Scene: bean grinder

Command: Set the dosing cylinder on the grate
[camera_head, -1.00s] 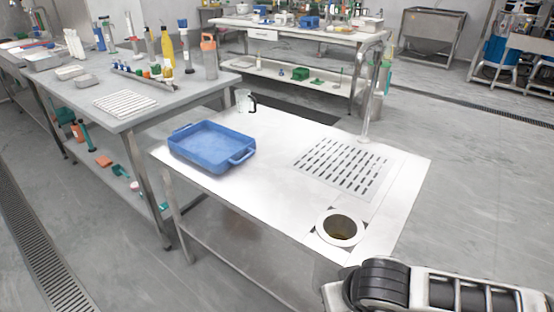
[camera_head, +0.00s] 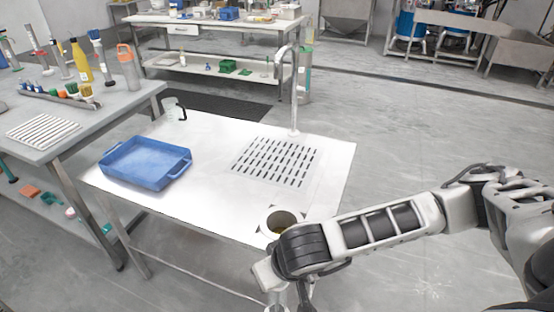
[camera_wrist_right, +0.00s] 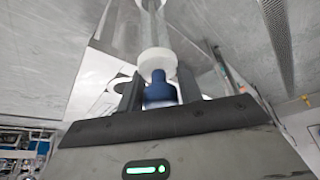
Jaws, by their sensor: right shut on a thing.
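The grate (camera_head: 275,163) is a slotted panel set in the white table top, and it is bare. My right gripper (camera_wrist_right: 160,92) is shut on what appears to be the dosing cylinder (camera_wrist_right: 157,62). In the right wrist view it has a blue part between the fingers, a white collar, and a clear shaft running up out of the picture. In the head view my right arm reaches in from the right, with its hand at the table's front edge, in front of the grate. The hand hides most of the held thing there. My left gripper is not in view.
A round opening with a pale rim (camera_head: 268,222) lies near the table's front right. A tall tap (camera_head: 294,95) rises behind the grate. The white surface between is clear.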

